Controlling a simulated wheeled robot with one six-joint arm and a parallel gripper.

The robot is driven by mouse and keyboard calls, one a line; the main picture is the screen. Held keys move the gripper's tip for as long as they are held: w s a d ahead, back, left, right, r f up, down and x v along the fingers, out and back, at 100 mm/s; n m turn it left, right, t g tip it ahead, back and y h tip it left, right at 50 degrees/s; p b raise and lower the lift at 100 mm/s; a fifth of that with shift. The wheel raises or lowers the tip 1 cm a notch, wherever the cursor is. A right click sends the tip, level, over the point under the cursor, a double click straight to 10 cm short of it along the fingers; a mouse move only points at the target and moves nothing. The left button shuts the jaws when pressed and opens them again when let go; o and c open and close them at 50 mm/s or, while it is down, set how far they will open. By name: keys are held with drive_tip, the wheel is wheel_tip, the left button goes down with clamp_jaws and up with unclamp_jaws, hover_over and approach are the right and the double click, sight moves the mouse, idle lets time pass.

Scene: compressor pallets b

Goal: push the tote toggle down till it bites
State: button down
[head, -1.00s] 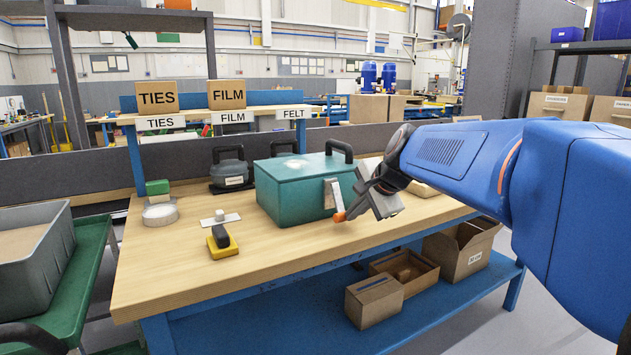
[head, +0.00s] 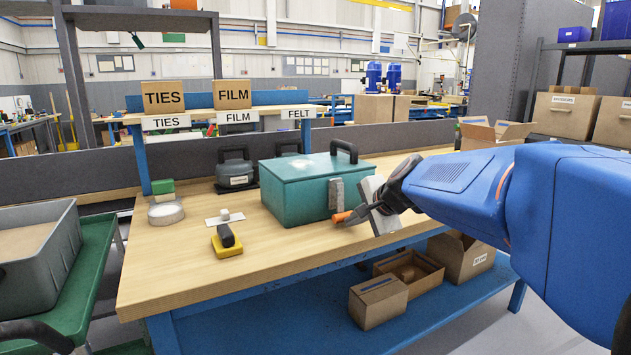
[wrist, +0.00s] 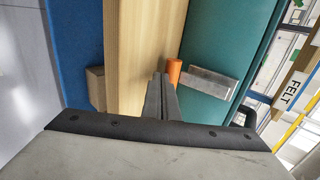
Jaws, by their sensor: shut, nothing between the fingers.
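The teal tote (head: 300,190) stands on the workbench with its lid closed and a dark handle on top. A metal latch plate (head: 336,194) lies upright against its right front wall. The toggle's orange tip (head: 342,217) shows at the plate's lower end. My gripper (head: 357,214) is shut and empty, its fingertips right beside the orange tip. In the wrist view the shut fingers (wrist: 160,92) are close beside the orange tip (wrist: 174,72), with the plate (wrist: 200,83) just right of it. I cannot tell whether they touch, or whether the toggle is locked.
The wooden bench top (head: 200,275) is clear in front of the tote. A yellow block with a black grip (head: 227,243), a tape roll (head: 166,213) and a dark case (head: 235,170) are to its left. Cardboard boxes (head: 378,300) sit on the lower shelf.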

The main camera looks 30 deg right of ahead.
drive_tip(key=shift+w+f+t, duration=0.35)
drive_tip(key=shift+w+t, duration=0.05)
drive_tip(key=shift+t, duration=0.2)
drive_tip(key=shift+w+f, duration=0.1)
idle(0.5)
